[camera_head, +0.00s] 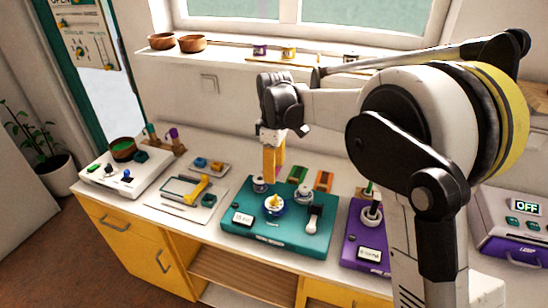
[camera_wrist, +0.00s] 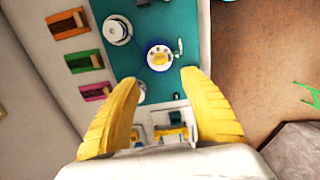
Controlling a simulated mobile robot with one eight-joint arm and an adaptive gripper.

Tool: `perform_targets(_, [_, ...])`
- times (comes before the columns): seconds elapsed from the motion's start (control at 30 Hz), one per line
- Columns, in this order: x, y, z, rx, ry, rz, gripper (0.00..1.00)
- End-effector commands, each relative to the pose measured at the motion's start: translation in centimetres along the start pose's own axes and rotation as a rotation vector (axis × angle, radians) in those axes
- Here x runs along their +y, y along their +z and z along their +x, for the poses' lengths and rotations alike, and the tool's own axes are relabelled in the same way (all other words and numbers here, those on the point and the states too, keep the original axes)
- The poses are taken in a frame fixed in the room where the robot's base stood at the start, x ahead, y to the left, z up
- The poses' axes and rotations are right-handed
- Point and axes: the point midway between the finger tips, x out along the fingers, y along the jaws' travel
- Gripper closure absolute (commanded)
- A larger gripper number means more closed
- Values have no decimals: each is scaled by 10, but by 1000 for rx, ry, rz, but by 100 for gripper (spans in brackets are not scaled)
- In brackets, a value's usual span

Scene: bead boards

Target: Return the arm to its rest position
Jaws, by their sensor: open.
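My gripper (camera_head: 273,165) has yellow fingers that point down above the back left part of the teal board (camera_head: 252,240). In the wrist view my gripper (camera_wrist: 165,105) is open, its two fingers wide apart with nothing between them. My white and dark arm reaches in from the right and covers part of the counter in the head view. The teal board in the wrist view (camera_wrist: 185,50) lies beneath the fingertips and bears a blue-ringed dial with a yellow knob (camera_wrist: 160,56) and a white round part (camera_wrist: 117,30).
A purple board (camera_head: 365,225) stands right of the teal one. A white board (camera_head: 125,172) and a tray with a yellow-handled tool (camera_head: 195,190) are at left. Green and orange blocks (camera_head: 323,180) lie behind the teal board. Bowls (camera_head: 192,43) sit on the sill.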

Motion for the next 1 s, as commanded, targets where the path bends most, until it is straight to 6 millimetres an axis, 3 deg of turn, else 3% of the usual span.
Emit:
perform_targets(0.17, [-1, 5, -5, 5, 7, 18, 48])
perform_targets(0.27, [-7, 22, -22, 24, 32, 81, 48])
perform_targets(0.5, [-49, 99, -80, 132, 148, 394, 48])
perform_targets(0.63, [-81, 143, -97, 207, 211, 579, 48])
perform_targets(0.8, [-127, 195, -101, 318, 284, 815, 48])
perform_targets(1.0, [-174, 240, -83, 449, 350, 1053, 48])
